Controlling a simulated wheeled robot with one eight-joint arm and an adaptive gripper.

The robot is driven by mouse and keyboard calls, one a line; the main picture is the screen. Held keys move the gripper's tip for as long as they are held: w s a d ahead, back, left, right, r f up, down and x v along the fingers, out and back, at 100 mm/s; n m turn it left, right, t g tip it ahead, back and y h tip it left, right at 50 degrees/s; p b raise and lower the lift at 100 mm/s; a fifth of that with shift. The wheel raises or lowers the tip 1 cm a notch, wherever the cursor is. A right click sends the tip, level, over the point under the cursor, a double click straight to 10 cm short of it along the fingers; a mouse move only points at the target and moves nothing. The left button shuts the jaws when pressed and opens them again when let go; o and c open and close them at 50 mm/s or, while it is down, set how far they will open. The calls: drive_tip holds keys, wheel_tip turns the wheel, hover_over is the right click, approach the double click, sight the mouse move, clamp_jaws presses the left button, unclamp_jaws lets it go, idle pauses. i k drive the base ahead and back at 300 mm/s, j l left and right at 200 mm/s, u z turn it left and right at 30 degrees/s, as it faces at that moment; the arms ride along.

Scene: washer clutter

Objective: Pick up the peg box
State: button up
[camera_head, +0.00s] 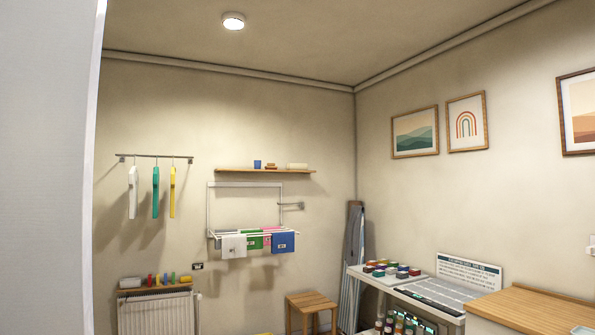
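I cannot tell for sure which thing is the peg box. A small pale box (130,282) sits at the left end of a wooden shelf (160,290) above the radiator, beside several small coloured items too small to make out. Another small pale box-like thing (297,166) lies on the high wall shelf (240,170). My gripper is not in view.
A large pale panel (45,160) fills the left edge. A wall drying rack (210,236) holds several cloths. A wooden stool (312,301) stands below. A white cart (400,288) with coloured items and a wooden counter (530,304) stand at the right.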

sight(289, 166)
drive_tip(key=i+u, duration=0.1)
drive_tip(key=i, duration=3)
